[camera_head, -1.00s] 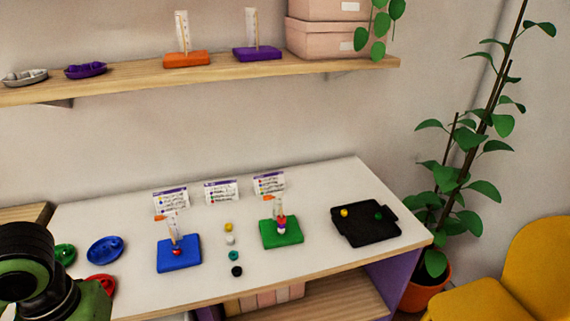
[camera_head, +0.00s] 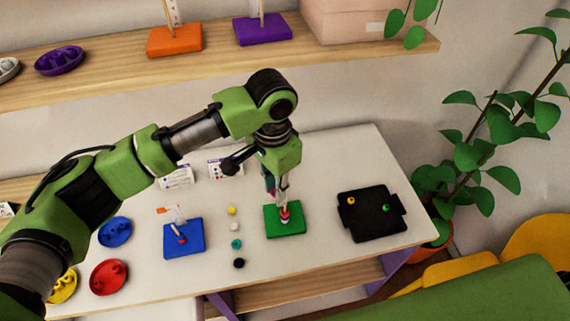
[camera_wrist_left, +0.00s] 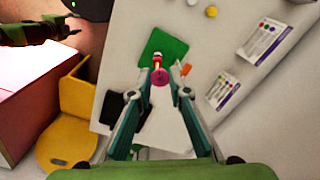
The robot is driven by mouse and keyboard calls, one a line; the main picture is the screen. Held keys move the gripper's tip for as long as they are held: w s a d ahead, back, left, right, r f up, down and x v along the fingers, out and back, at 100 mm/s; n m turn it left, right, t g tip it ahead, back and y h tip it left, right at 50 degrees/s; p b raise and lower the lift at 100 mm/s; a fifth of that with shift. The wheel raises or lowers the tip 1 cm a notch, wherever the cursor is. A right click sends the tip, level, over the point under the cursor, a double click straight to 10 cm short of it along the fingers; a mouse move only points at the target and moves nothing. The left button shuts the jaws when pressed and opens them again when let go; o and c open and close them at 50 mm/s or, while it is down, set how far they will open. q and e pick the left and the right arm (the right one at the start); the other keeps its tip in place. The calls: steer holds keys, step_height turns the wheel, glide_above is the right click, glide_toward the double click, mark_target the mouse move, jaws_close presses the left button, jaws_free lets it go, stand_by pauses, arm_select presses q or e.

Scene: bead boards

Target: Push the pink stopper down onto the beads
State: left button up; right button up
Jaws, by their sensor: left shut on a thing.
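The green board (camera_head: 272,222) stands on the table with an upright rod and a short stack of beads (camera_head: 285,215), red and white among them. My left gripper (camera_head: 283,198) is directly over it, fingers pointing down. In the left wrist view its fingers (camera_wrist_left: 158,77) are shut on the pink stopper (camera_wrist_left: 159,78). The red and white beads (camera_wrist_left: 157,61) show just beyond the stopper, over the green board (camera_wrist_left: 170,44). I cannot tell whether the stopper touches the beads. The gripper hides most of the rod. My right gripper is not in view.
A black tray (camera_head: 371,230) holding a yellow and a green bead is at the right. Blue, red and yellow dishes (camera_head: 115,232) lie at the left.

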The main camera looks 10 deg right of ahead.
mark_target(285, 204)
arm_select(q)
steer(key=shift+w+d+r+m, duration=0.15)
steer(key=shift+d+m, duration=0.1)
steer(key=shift+d, duration=0.3)
steer(key=shift+w+d+r+m, duration=0.1)
steer(key=shift+d+m, duration=0.15)
steer(key=shift+d, duration=0.3)
steer(key=shift+w+f, duration=0.1)
steer(key=shift+f, duration=0.3)
steer(key=shift+f+b, duration=0.2)
steer(key=shift+b, duration=0.25)
steer(key=shift+f+b, duration=0.3)
steer(key=shift+b, duration=0.05)
step_height(285, 204, down, 3)
steer(key=b, duration=0.3)
steer(key=shift+f+b, duration=0.15)
steer(key=shift+b, duration=0.15)
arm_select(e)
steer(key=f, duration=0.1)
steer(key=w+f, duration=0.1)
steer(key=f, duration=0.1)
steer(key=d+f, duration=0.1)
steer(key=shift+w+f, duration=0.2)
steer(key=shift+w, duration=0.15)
arm_select(q)
steer(key=shift+f, duration=0.1)
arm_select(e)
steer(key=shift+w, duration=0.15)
